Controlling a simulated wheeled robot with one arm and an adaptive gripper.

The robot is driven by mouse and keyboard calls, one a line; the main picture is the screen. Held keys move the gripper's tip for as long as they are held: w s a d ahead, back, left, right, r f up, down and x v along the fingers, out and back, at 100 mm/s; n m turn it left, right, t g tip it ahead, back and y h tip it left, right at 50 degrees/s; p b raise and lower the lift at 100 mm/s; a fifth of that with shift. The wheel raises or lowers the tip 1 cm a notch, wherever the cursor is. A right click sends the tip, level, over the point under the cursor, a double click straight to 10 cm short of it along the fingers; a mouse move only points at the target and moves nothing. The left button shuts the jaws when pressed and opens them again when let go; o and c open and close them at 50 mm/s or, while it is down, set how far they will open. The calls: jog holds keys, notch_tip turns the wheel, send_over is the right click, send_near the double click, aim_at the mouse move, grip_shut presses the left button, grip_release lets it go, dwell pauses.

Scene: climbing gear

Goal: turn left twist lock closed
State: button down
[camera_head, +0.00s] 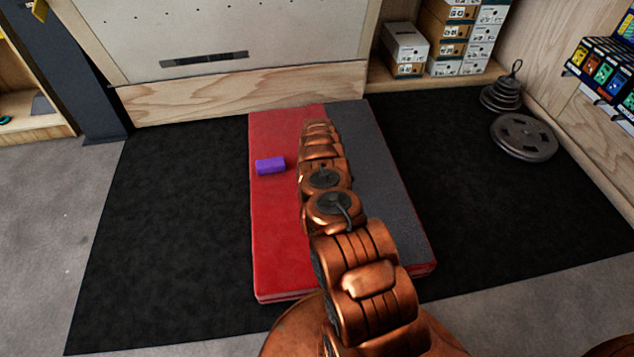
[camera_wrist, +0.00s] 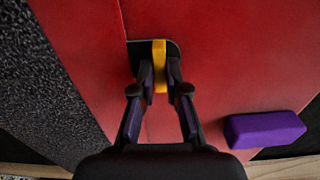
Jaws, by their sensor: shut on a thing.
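The twist lock shows in the wrist view as a yellow bar (camera_wrist: 159,52) on a dark plate (camera_wrist: 135,52) set against the red side of the crash pad (camera_wrist: 215,60). The bar runs up and down in that picture. My gripper (camera_wrist: 160,75) is shut on the yellow bar, with one finger on each side. The fingers hide part of the plate. In the head view my copper arm hides the gripper and the lock, while the red and grey pad (camera_head: 277,245) lies flat on the floor. No second lock is visible.
A purple block lies on the red part of the pad, left of my arm in the head view (camera_head: 270,165) and right of my gripper in the wrist view (camera_wrist: 265,128). A climbing board (camera_head: 220,40), boxes (camera_head: 405,45) and weight plates (camera_head: 524,137) stand beyond the pad.

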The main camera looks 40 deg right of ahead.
jog(key=shift+w+a+r, duration=0.1)
jog(key=shift+w+a, duration=0.05)
jog(key=shift+w, duration=0.15)
jog(key=c, duration=1.4)
grip_release()
jog(key=shift+o, duration=1.1)
jog(key=shift+s, duration=0.15)
notch_tip(320, 180, up, 12)
